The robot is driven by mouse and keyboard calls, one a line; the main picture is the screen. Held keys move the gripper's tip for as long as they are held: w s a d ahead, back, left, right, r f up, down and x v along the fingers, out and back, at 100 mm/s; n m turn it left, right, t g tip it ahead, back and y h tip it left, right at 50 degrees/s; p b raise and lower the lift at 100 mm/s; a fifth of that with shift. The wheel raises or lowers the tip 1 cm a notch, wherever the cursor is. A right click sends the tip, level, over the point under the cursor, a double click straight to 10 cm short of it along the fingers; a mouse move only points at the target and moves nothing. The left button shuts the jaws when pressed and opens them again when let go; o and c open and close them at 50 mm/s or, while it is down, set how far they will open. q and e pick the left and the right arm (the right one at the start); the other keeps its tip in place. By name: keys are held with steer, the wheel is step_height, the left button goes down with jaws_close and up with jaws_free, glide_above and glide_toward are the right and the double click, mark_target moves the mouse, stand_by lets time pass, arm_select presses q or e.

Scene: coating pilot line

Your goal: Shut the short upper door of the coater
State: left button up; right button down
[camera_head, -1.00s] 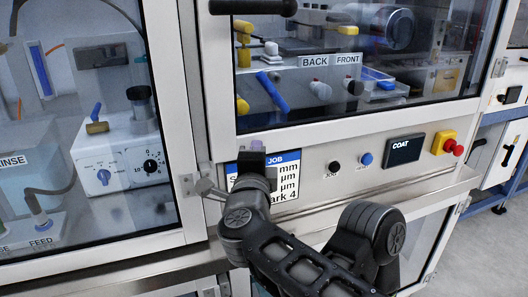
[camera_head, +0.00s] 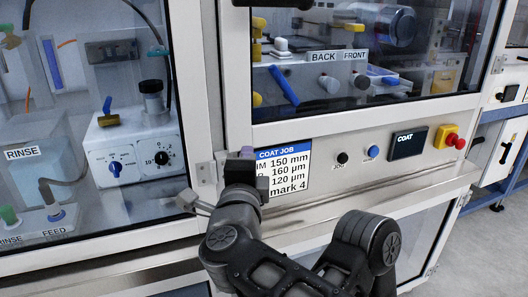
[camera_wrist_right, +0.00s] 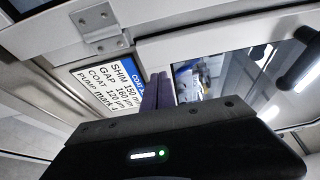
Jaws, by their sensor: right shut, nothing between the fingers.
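The coater's short upper door (camera_head: 236,60) is a white frame around a dark window, at upper right in the head view. A dark bar handle (camera_head: 272,3) shows at the top edge; a dark handle also shows at right in the right wrist view (camera_wrist_right: 298,62). I cannot tell whether the door stands slightly ajar. My right gripper (camera_head: 248,152) is shut and empty, below the door's lower left corner and beside the COAT JOB label (camera_head: 285,172). Its purple fingers (camera_wrist_right: 157,90) show in the wrist view. My left gripper is out of view.
A larger glazed door (camera_head: 205,90) stands left of the short door. A metal hinge (camera_head: 207,172) is near my right gripper. Below the window are a COAT display (camera_head: 408,143) and a red stop button (camera_head: 453,140). A steel ledge (camera_head: 420,187) juts out below them. Open floor lies at lower right.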

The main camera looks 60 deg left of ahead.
steer(key=shift+s+d+f, duration=0.1)
steer(key=shift+s, duration=1.1)
